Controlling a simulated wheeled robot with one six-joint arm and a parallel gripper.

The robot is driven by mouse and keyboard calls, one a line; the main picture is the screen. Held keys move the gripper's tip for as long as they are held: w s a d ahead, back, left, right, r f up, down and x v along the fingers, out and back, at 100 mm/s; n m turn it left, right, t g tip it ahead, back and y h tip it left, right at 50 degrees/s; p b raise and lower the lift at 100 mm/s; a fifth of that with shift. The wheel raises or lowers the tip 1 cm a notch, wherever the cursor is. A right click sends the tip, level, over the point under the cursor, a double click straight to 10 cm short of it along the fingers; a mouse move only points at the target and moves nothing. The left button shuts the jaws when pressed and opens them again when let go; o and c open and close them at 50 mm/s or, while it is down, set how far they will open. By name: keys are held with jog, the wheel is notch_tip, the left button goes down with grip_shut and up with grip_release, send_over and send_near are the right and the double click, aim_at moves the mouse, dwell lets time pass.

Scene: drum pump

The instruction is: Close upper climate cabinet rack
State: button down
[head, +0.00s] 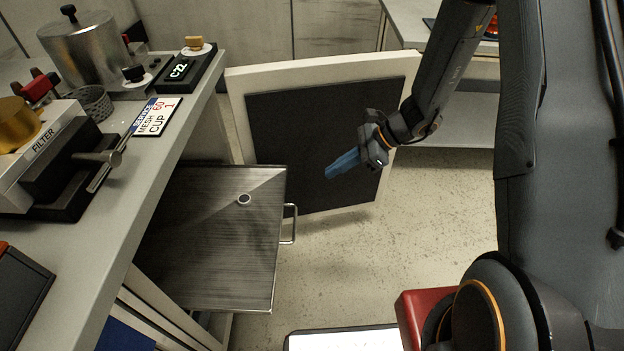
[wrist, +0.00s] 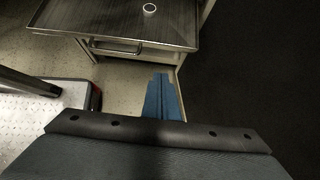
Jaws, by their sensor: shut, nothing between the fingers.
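The metal rack (head: 225,250) is slid out from under the counter on the left, with a handle (head: 291,224) on its right edge and a small round ring (head: 244,199) on its surface. The cabinet door (head: 320,140), white with a dark inner panel, stands open behind the rack. My gripper (head: 332,170) has blue fingers, shut and empty, in front of the dark panel and to the right of the rack handle, apart from it. In the wrist view the blue fingers (wrist: 160,95) show below the rack (wrist: 120,22) and its handle (wrist: 115,47).
The counter (head: 185,125) on the left bears a metal pot (head: 88,50), a filter block (head: 45,150), a label card (head: 157,116) and a small display device (head: 180,68). Open floor (head: 430,210) lies right of the rack. Another bench (head: 455,110) stands at the back right.

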jog(key=a+r+x, duration=0.2)
jog(key=x, duration=1)
jog(key=shift+b, duration=0.35)
jog(key=shift+a, duration=0.1)
